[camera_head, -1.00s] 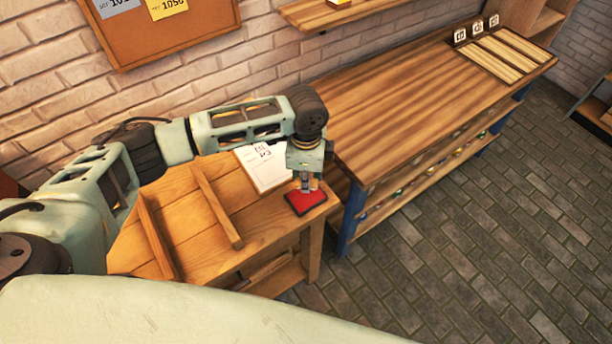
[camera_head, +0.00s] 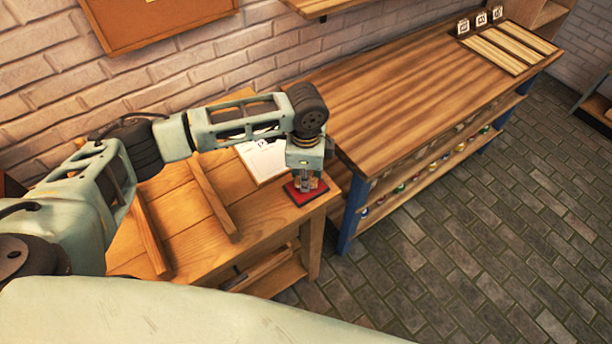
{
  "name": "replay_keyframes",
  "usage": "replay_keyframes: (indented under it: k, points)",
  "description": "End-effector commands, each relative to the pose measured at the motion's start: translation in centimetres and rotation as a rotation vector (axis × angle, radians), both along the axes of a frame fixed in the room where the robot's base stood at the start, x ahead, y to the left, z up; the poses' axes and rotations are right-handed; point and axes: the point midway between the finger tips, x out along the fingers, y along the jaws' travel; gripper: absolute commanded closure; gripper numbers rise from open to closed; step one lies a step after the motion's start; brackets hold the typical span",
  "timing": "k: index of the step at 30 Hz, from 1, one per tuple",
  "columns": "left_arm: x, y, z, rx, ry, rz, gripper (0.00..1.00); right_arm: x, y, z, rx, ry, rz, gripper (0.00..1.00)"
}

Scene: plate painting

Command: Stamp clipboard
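A white clipboard sheet (camera_head: 262,161) with dark marks near its top lies on the small wooden table at the back right. A flat red pad (camera_head: 296,196) with a dark edge lies in front of it, at the table's right corner. My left gripper (camera_head: 306,187) points down right over the red pad, its tips at or just above the surface. Something small seems to be between the fingers, but it is too small to make out. No stamp shows clearly. The wrist covers part of the clipboard's right side. My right gripper is not in view.
The small table (camera_head: 185,228) carries two raised wooden strips (camera_head: 214,198) left of the clipboard. A long workbench (camera_head: 420,90) with several jars on its lower shelf stands at the right. Its far end holds small picture blocks (camera_head: 480,20) and slatted boards (camera_head: 508,48).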

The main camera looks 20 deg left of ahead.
Motion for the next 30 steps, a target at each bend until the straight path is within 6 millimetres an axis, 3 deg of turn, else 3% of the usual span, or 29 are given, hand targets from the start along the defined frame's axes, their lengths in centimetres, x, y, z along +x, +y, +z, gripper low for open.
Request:
replay_keyframes:
  k: [30]
  points:
    - [0.00, -0.03, -0.93, 0.000, 0.000, 0.000, 0.94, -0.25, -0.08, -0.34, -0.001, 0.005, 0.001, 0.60]
